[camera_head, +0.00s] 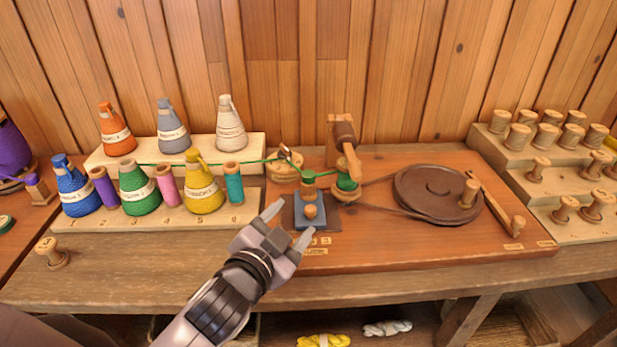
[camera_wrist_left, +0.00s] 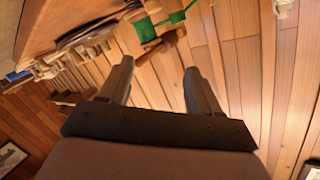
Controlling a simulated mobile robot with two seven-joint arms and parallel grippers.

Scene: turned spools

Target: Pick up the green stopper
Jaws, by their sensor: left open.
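My left gripper (camera_head: 289,226) is open and empty in the head view, with its tips just left of and in front of a small blue block (camera_head: 308,212) with a wooden knob. I cannot tell for sure which green piece is the stopper. The left wrist view shows the open fingers (camera_wrist_left: 158,70), with a green piece (camera_wrist_left: 145,30) beyond them, apart from them. My right gripper is not in view.
A stepped rack (camera_head: 100,222) with cones and small spools stands at left, a green thread running from it to the right. A brown wheel (camera_head: 440,193) lies on the red-brown board (camera_head: 420,248). A stepped stand (camera_head: 545,187) of bare spools is at right. The front bench strip is mostly clear.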

